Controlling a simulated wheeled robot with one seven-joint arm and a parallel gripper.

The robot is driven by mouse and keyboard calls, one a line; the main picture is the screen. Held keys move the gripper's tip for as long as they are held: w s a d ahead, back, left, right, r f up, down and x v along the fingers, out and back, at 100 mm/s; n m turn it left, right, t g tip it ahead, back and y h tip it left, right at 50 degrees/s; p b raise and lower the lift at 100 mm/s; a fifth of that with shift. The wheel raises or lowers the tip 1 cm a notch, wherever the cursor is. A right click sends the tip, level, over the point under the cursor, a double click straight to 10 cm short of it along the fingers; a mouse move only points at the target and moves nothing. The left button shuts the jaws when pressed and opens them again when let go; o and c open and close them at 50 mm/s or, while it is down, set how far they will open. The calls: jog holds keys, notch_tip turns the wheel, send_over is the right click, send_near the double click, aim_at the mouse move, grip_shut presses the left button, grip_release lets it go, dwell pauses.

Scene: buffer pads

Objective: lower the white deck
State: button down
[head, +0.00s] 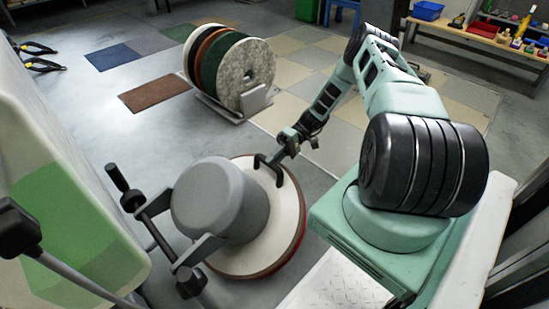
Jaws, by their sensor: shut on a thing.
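The white deck (284,222) is a round plate under a grey motor housing (215,200) in the lower middle of the head view. A brown and red edge shows along its lower right rim. The fingertips are small and dark, so the exact grip is hard to see. The deck's underside and any gap to the floor are hidden.
A rack of upright round pads (245,75) stands on the floor behind. The buffer's black handle bar (145,212) lies left of the motor. A white and green body (65,190) fills the left side. A bench (475,38) with bottles is at the back right. Tiled floor between is clear.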

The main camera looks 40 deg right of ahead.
aim_at(272, 181)
jog(key=f+y+b, duration=0.1)
jog(key=f+b, duration=0.1)
jog(key=f, duration=0.1)
jog(key=a+f+b, duration=0.1)
jog(key=f+b, duration=0.2)
jog(key=f+y+b, duration=0.1)
jog(key=f+b, duration=0.2)
jog(key=f, duration=0.1)
jog(key=shift+s+a+y, duration=0.15)
jog(key=shift+y, duration=0.95)
jog(key=a+f+b, duration=0.1)
jog(key=f+b, duration=0.1)
jog(key=a+f+b, duration=0.1)
jog(key=f+b, duration=0.1)
jog(key=f, duration=0.1)
jog(key=a+f+b, duration=0.1)
jog(key=f+b, duration=0.2)
jog(key=shift+a+f, duration=0.2)
jog(key=shift+a, duration=0.05)
jog(key=shift+a+f+b, duration=0.5)
jog(key=shift+f+b, duration=0.2)
jog(key=shift+f, duration=0.25)
jog(key=c, duration=1.3)
grip_release()
jog(key=shift+o, duration=0.2)
jog(key=shift+r, duration=0.2)
jog(key=shift+d, duration=0.1)
